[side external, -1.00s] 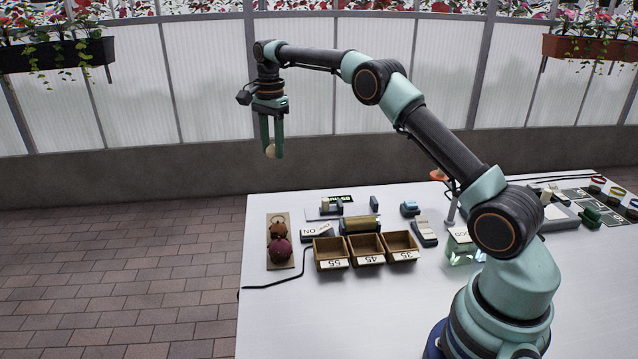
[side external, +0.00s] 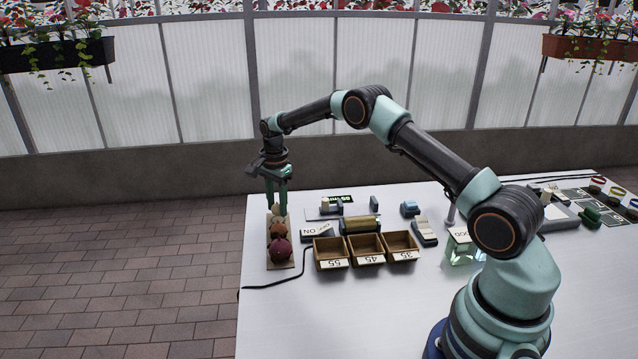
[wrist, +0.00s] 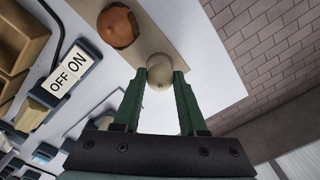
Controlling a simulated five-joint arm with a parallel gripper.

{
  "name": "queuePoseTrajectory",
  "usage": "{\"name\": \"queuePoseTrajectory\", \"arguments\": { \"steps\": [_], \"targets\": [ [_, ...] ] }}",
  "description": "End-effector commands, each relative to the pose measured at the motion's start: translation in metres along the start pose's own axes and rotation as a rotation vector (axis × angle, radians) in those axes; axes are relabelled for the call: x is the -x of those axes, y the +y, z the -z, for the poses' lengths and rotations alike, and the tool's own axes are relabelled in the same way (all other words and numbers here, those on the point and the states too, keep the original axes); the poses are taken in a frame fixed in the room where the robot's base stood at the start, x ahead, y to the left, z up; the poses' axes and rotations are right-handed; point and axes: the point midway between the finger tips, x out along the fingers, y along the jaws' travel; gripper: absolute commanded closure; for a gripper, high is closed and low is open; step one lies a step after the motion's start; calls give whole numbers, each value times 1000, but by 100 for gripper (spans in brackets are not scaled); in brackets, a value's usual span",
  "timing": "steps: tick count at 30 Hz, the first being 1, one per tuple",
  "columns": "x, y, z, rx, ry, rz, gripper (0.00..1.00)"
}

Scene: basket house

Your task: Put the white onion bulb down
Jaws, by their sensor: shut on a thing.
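The white onion bulb (wrist: 159,74) is pale and round, held between the fingertips of my gripper (wrist: 160,78) in the wrist view. In the side view my gripper (side external: 277,209) points down over the far end of a brown board (side external: 287,264), with the white onion bulb (side external: 275,211) at its tips. I cannot tell whether the bulb touches the board. A brown onion (side external: 277,230) and a dark red onion (side external: 280,249) lie on the board, nearer the camera. The brown onion also shows in the wrist view (wrist: 118,27).
Three wooden boxes (side external: 331,255) labelled 55, 45 and 35 stand right of the board. An ON/OFF switch (wrist: 70,79) and a roller device (side external: 360,225) are close by. A black cable (side external: 275,284) runs along the table's left side. The front of the white table (side external: 330,310) is clear.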

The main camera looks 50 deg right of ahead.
Motion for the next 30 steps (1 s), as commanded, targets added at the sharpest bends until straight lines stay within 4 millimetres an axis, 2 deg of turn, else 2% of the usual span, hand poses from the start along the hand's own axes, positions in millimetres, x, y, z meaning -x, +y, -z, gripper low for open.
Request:
{"name": "queuePoseTrajectory", "arguments": {
  "steps": [3, 15, 16, 17, 18, 26, 30],
  "targets": [
    [-16, 1, 0, 0, 0, -2, 100],
    [-20, 0, 0, 0, 0, 0, 100],
    [-20, 0, 0, 0, 0, 1, 47],
    [-20, 0, 0, 0, 0, 1, 36],
    [-20, 0, 0, 0, 0, 1, 29],
    [-20, 0, 0, 0, 0, 0, 29],
    [-13, 0, 0, 0, 0, 1, 29]
  ]
}}
